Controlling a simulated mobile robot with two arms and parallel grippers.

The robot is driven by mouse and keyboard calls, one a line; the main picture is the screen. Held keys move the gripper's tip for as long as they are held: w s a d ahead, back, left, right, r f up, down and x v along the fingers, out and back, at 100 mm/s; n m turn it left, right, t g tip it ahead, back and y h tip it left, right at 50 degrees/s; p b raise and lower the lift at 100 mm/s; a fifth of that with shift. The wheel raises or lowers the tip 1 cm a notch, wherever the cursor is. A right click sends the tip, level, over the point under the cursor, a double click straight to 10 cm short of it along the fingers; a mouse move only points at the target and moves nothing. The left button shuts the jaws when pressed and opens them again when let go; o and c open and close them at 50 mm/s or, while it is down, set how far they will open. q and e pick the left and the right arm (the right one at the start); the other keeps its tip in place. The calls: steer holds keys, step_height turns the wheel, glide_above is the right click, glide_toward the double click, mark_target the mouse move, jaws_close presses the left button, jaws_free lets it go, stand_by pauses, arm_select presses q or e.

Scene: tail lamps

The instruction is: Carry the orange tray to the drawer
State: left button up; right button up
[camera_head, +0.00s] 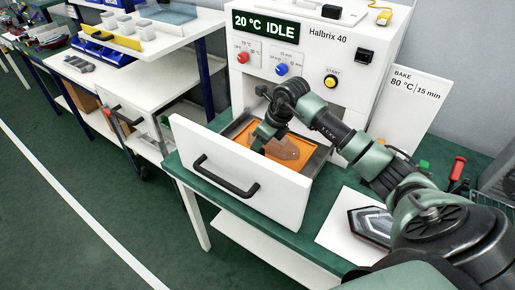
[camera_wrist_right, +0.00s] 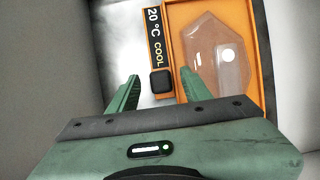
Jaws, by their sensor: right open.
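The orange tray (camera_head: 302,164) lies inside the pulled-out white drawer (camera_head: 275,190) of the oven. A clear, pointed lamp cover (camera_head: 284,148) rests in the tray. In the right wrist view the tray (camera_wrist_right: 262,70) is at the upper right with the cover (camera_wrist_right: 215,58) in it. Its side carries a "20 °C COOL" strip (camera_wrist_right: 154,35) and a black block (camera_wrist_right: 161,82). My right gripper (camera_head: 259,147) reaches down at the tray's left side. In the wrist view its fingers (camera_wrist_right: 160,76) are open, one on each side of the block; contact cannot be told. My left gripper is out of view.
The oven (camera_head: 310,50) reads "20 °C IDLE". A "BAKE 80 °C 15 min" card (camera_head: 412,105) stands to its right. A white sheet (camera_head: 338,235) with a dark lamp part (camera_head: 372,225) lies on the green bench. A white bench with bins (camera_head: 103,53) stands at left.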

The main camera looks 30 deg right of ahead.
steer(key=b+v, duration=0.1)
steer(key=v, duration=0.8)
steer(key=shift+r, duration=0.15)
